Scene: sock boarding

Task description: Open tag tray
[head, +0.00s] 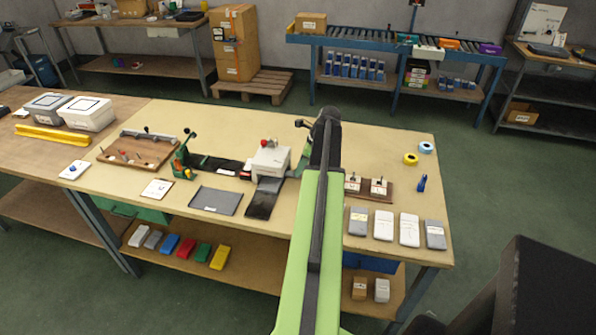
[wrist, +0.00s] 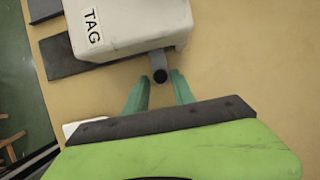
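The tag unit is a pale grey-white box (head: 270,161) with a red knob on top, standing on the worktable left of my arm. In the wrist view the box (wrist: 130,25) fills the upper middle and bears a "TAG" label. A grey handle with a dark round end (wrist: 160,74) sticks out from its near side. My gripper (wrist: 159,80) has its two teal fingers apart, one on each side of the handle end. Narrow gaps seem to show, so I cannot tell of any contact. In the head view my arm hides most of the gripper. No opened tray shows.
Dark flat strips (wrist: 85,55) lie beside the box. A dark grey mat (head: 216,201) and a white card (head: 157,188) lie to the left. A wooden block with small fixtures (head: 370,188) and several packs stand right of my arm.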

